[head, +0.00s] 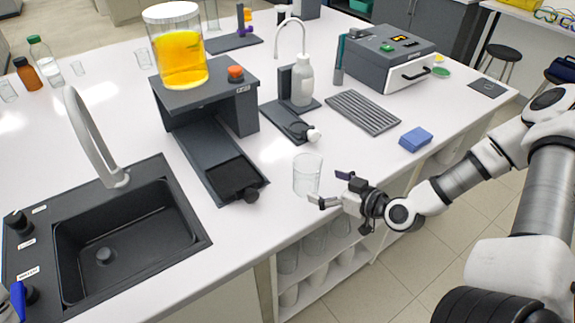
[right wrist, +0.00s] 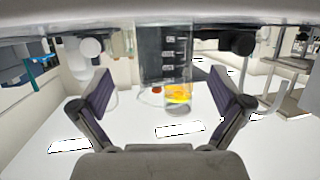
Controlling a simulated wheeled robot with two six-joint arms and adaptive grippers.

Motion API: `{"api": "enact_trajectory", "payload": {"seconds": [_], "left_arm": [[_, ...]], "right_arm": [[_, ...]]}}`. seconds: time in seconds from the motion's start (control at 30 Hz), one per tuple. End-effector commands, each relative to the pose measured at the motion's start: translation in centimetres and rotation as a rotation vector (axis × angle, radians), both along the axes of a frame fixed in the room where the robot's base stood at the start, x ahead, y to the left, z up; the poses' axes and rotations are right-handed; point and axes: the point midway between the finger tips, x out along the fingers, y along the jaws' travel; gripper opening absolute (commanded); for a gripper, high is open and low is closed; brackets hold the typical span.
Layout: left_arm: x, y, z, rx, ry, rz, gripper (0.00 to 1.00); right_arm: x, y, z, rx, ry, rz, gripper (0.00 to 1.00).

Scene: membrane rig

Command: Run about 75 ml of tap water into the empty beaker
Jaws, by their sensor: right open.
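The beaker (head: 307,174) is clear and looks empty. It stands upright on the white bench near its front edge. My right gripper (head: 330,188) is open just to its right, with the fingers pointing toward it. In the right wrist view the beaker (right wrist: 164,72), with its graduation marks, shows ahead between the spread fingers of the right gripper (right wrist: 160,88); no finger is clearly touching it. The curved grey tap (head: 92,135) rises over the black sink (head: 118,232) at the left. Dark knobs (head: 18,222) with labels sit along the sink's left side.
A dark stand (head: 222,100) holding a jar of yellow liquid (head: 180,60) lies between the sink and the back. A wash bottle (head: 302,82), a slatted mat (head: 362,112) and a blue block (head: 415,139) are behind the beaker. Bench between beaker and sink is partly clear.

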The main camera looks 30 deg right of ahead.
Motion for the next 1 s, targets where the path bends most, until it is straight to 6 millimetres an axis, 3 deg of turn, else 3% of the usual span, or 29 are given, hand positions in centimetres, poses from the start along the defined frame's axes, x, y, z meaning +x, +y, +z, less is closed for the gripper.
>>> {"api": "enact_trajectory", "payload": {"seconds": [0.2,0.37,0.7,0.93,0.97,1.0], "left_arm": [[-0.1,0.0,-1.8,0.000,0.003,-0.001,0.40],[-0.1,0.0,-2.1,0.000,0.003,-0.001,0.40],[-0.1,0.0,-2.7,0.000,0.002,-0.001,0.40],[-0.1,0.0,-2.7,0.000,0.002,-0.001,0.40],[-0.1,0.0,-2.7,0.000,0.002,-0.001,0.40],[-0.1,0.0,-2.7,0.000,0.002,-0.001,0.40]], "right_arm": [[1.9,0.7,-1.0,-0.004,0.001,0.004,1.00],[2.8,1.1,-1.2,-0.004,0.003,0.004,1.00],[6.7,2.6,-2.1,-0.003,0.001,0.003,1.00],[6.8,2.7,-2.1,0.000,0.001,0.001,1.00],[6.8,2.7,-2.1,0.000,0.001,0.001,0.93],[6.8,2.7,-2.1,0.000,0.001,0.001,0.79]]}}
